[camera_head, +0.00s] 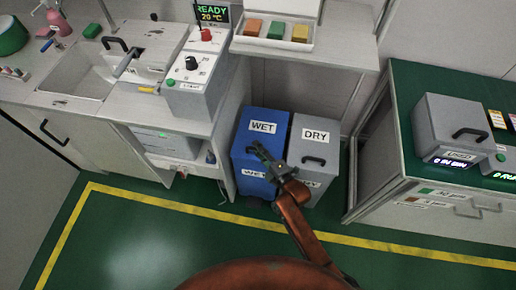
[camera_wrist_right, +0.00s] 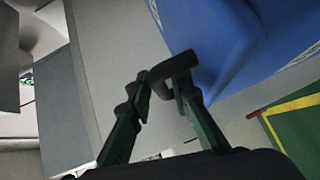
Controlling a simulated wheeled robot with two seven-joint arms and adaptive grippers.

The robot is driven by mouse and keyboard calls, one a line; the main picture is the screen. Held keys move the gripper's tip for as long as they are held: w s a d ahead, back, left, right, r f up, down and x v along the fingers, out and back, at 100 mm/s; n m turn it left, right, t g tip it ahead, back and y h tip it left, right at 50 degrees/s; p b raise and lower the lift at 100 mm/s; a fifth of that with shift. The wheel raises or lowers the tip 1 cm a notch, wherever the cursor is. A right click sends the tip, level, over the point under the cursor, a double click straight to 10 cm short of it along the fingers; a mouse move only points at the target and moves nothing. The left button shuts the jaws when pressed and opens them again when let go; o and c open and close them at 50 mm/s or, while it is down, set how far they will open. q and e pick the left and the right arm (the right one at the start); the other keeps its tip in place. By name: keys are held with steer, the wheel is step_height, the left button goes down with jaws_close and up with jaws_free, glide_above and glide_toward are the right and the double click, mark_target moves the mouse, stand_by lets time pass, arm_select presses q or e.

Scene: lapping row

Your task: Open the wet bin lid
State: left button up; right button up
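The wet bin (camera_head: 246,181) is blue, with WET labels on its lid and front; its lid (camera_head: 264,119) looks closed. My right gripper (camera_head: 264,158) is at the lid's front edge and hides the lid handle in the head view. In the right wrist view the dark handle (camera_wrist_right: 172,68) lies at the fingertips of my right gripper (camera_wrist_right: 162,88), with the blue lid (camera_wrist_right: 215,45) behind. The fingers stand apart, and I cannot tell whether either touches the handle. My left gripper is not in view.
The grey dry bin (camera_head: 315,137) stands directly right of the wet bin. A counter with a sink (camera_head: 85,78) is on the left, a shelf (camera_head: 345,40) is above, and a green-topped cabinet (camera_head: 400,130) is on the right. Green floor (camera_head: 150,240) lies free in front.

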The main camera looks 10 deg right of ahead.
steer(key=shift+c, duration=0.4)
jaws_close()
